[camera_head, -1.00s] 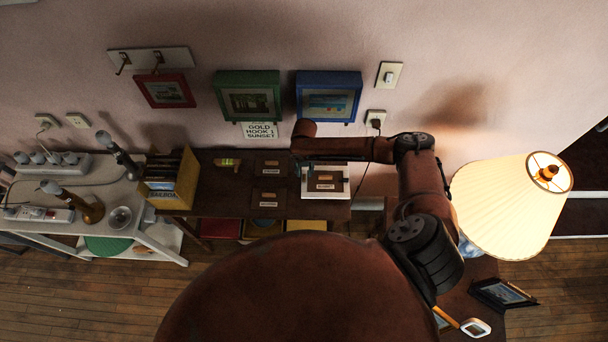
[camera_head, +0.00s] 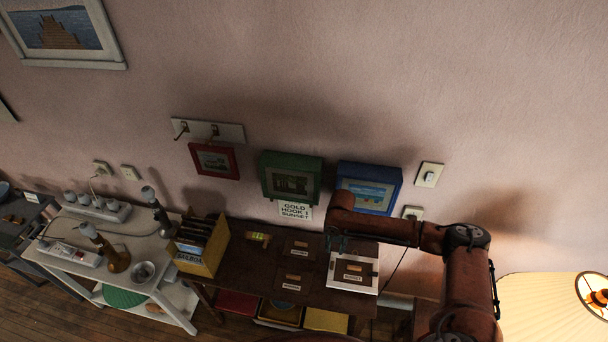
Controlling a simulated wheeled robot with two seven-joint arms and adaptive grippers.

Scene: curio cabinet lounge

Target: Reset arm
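My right arm comes in from the lower right, bends at its elbow and reaches left over the dark wooden table. My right gripper (camera_head: 331,243) hangs from the end of that arm, beside the upper left corner of a white-edged tray (camera_head: 366,287) with a dark labelled panel in it. Its fingers are small and dark here, so I cannot tell whether they are open or shut. I see nothing held. My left gripper is not in view.
A green frame (camera_head: 263,180), a blue frame (camera_head: 393,196) and a small red frame (camera_head: 236,166) are on the wall behind. A yellow box (camera_head: 215,258) stands at the table's left. A lit lamp (camera_head: 540,305) is at the lower right, near my arm.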

